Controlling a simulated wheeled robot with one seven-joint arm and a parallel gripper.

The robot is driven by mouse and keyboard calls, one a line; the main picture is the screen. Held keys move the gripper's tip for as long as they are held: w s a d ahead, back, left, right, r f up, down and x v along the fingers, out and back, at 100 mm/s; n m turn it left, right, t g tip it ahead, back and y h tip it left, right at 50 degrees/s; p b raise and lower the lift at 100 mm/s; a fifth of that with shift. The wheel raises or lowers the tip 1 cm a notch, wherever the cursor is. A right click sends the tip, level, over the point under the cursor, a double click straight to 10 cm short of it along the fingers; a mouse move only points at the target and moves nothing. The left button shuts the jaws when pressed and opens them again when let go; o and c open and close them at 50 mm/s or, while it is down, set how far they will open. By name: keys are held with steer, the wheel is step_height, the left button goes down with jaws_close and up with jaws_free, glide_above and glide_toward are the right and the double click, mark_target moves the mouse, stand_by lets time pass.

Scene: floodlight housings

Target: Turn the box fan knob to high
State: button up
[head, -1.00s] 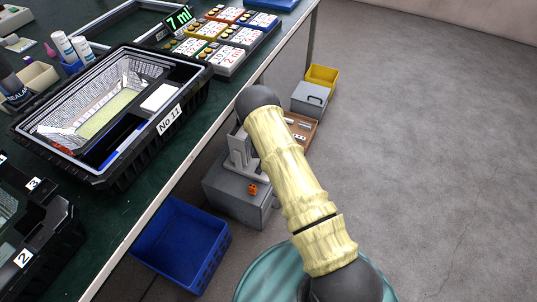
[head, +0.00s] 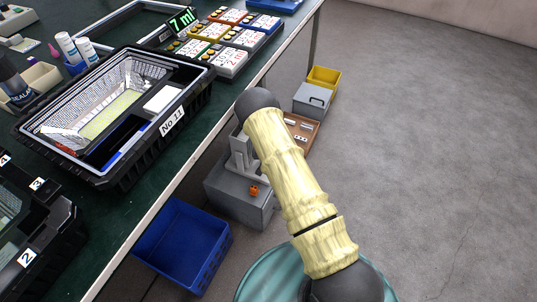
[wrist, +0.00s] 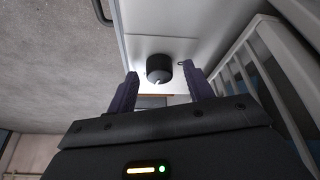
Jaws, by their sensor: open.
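In the wrist view a round black knob (wrist: 159,69) with a short white pointer mark stands out from a pale flat panel (wrist: 158,22). The panel's label cannot be read, so I cannot tell the knob's setting. My gripper (wrist: 160,72) is open, with one dark finger on each side of the knob and a gap at both sides. I cannot tell whether the fingertips reach the knob's depth. In the head view my arm hides my gripper and the knob, and I cannot make out the fan.
White slats (wrist: 255,62) run close by my right finger. The head view shows a green workbench (head: 135,207) with a floodlight case (head: 173,121), a blue crate (head: 180,247) below, and a grey box (head: 236,205) by my arm. Open floor (head: 440,150) lies right.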

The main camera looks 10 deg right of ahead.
steer(key=p+v, duration=0.5)
steer(key=v, duration=1.2)
steer(key=shift+r, duration=0.15)
steer(key=s+d+r+n+g+y, duration=0.1)
steer(key=s+r, duration=0.4)
steer(key=r, duration=0.3)
steer(key=s+r+y, duration=0.1)
steer(key=s+r, duration=0.4)
steer(key=r, duration=0.4)
steer(key=s+d+r+n, duration=0.2)
steer(key=s+r, duration=0.6)
steer(key=s, duration=0.5)
steer(key=shift+s+d+g, duration=0.3)
steer(key=shift+d, duration=0.2)
